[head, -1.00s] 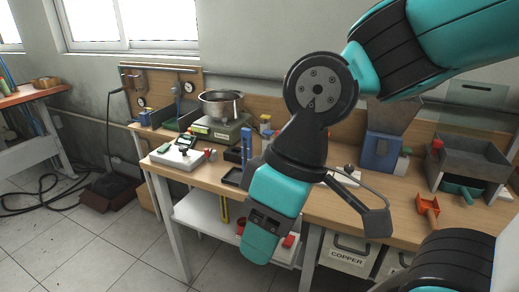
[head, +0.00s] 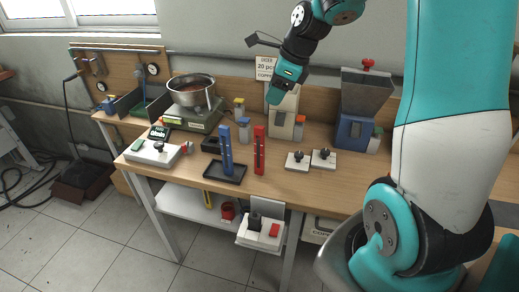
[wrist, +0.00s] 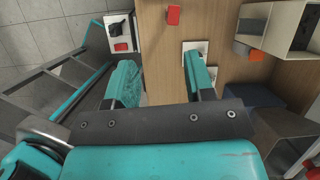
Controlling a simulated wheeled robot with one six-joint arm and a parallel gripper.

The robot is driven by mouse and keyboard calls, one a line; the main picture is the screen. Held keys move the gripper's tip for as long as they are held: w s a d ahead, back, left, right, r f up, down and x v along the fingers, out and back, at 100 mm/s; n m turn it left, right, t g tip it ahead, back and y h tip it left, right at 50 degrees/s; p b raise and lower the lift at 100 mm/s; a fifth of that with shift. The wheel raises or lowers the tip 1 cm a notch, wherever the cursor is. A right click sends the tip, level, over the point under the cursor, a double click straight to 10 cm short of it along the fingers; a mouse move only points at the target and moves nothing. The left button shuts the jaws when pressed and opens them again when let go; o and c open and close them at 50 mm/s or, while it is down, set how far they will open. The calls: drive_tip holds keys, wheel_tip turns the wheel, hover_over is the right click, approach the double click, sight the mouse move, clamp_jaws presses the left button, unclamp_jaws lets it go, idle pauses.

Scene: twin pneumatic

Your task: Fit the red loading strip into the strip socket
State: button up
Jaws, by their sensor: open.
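The red loading strip (head: 260,150) stands upright on the bench, just right of a similar upright blue strip (head: 226,148). A red block in the wrist view (wrist: 173,14), seen from above, looks like its top. My gripper (head: 274,96) is in the air above and behind the strip, in front of the beige machine (head: 284,118). In the wrist view my gripper (wrist: 162,85) has its two turquoise fingers wide apart with nothing between them. I cannot tell which part is the strip socket; the foot of the red strip is too small to judge.
A black tray (head: 238,176) lies beside the strips. Two white plates with black knobs (head: 297,165) are to the right, the blue hopper (head: 354,133) behind them. A scale with a metal pot (head: 194,100) stands left. A white box (head: 262,234) is below the bench's front edge.

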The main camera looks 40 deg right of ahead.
drive_tip(key=d+m, duration=0.2)
drive_tip(key=p, duration=0.3)
approach(257, 134)
drive_tip(key=w+d+x, duration=0.1)
drive_tip(key=x, duration=0.4)
drive_tip(key=shift+m, duration=0.3)
drive_tip(key=shift+s+p+x, duration=0.15)
drive_tip(key=shift+p+x, duration=0.45)
drive_tip(key=shift+x, duration=0.85)
drive_tip(key=shift+s+p+x, duration=0.1)
drive_tip(key=shift+p+x, duration=0.45)
drive_tip(key=shift+x, duration=0.85)
drive_tip(key=shift+a+f, duration=0.1)
clamp_jaws()
